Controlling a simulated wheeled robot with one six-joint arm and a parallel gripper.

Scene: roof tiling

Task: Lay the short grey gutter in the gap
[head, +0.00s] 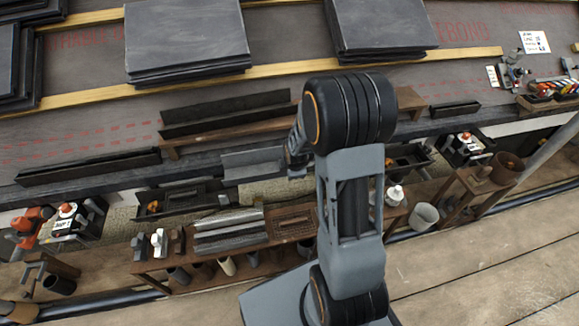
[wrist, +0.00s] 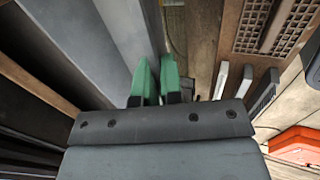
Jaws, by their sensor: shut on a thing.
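The short grey gutter (head: 250,164) is off the bench, by the roof's lower edge. My gripper (head: 297,170) is at its right end in the head view, partly hidden by my arm. In the wrist view the green fingertips (wrist: 158,82) are shut on one edge of the gutter (wrist: 125,32). Dark gutters lie along the eave: one at left (head: 90,167) and one at right (head: 455,109). The gap lies between them, with the grey gutter in front of part of it. Whether the gutter touches the eave I cannot tell.
A wooden bench (head: 150,266) below the eave holds more grey lengths (head: 230,232) and a brown grate (head: 292,222). Dark lengths rest on a wooden rail (head: 230,131) on the roof. Slate stacks (head: 187,40) stand higher up. A white cup (head: 424,216) stands at right.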

